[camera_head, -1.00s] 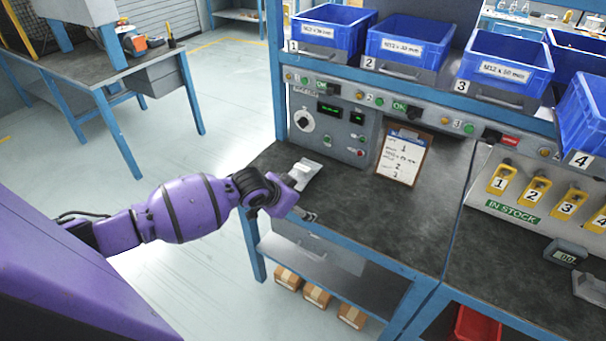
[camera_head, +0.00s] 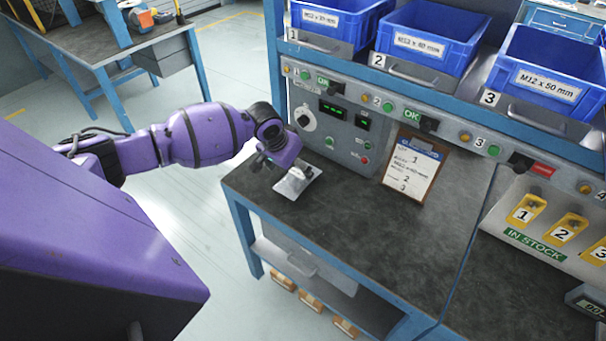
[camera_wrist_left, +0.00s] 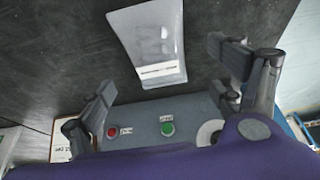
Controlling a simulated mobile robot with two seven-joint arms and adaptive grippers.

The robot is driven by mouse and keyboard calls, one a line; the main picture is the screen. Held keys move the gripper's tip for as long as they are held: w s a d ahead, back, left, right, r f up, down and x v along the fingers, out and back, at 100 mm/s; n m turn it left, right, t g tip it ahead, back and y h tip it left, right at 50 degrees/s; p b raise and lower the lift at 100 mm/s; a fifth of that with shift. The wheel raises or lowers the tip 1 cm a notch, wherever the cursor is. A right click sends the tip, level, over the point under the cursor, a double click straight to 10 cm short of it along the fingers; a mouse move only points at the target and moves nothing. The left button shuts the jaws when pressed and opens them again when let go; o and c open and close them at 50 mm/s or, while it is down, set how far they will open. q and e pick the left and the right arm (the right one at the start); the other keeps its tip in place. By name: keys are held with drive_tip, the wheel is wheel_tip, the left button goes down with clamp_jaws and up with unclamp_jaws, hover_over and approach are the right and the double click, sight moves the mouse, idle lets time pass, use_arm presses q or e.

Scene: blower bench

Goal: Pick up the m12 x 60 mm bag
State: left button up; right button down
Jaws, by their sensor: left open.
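A small clear-and-grey bag (camera_head: 297,181) lies flat on the dark bench top (camera_head: 385,230), near its left end. In the left wrist view the bag (camera_wrist_left: 153,38) shows a pale label strip with writing too small to read. My left gripper (camera_head: 294,171) is above the bag and hides part of it. In the wrist view its two fingers (camera_wrist_left: 165,72) are spread wide, with nothing between the pads, and the bag lies beyond them. Whether a finger touches the bag cannot be told. My right gripper is not in view.
A control panel (camera_head: 345,130) stands behind the bag, with a clipboard (camera_head: 412,167) to its right. Blue bins (camera_head: 425,45) sit on the shelf above. Yellow numbered holders (camera_head: 525,211) are at the right. The bench middle is bare.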

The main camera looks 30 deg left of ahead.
sight(296, 175)
use_arm(q)
drive_tip(key=shift+s+d+f, duration=0.1)
drive_tip(key=shift+s+f, duration=0.05)
drive_tip(key=shift+f, duration=0.7)
drive_tip(key=x, duration=0.4)
drive_tip(key=shift+d, duration=0.1)
drive_tip(key=shift+f, duration=0.2)
drive_tip(key=shift+r, duration=0.1)
drive_tip(key=shift+c, duration=0.4)
drive_tip(key=c, duration=1.7)
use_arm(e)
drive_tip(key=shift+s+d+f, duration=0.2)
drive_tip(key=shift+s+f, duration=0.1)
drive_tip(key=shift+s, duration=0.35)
use_arm(q)
drive_tip(key=shift+r, duration=0.1)
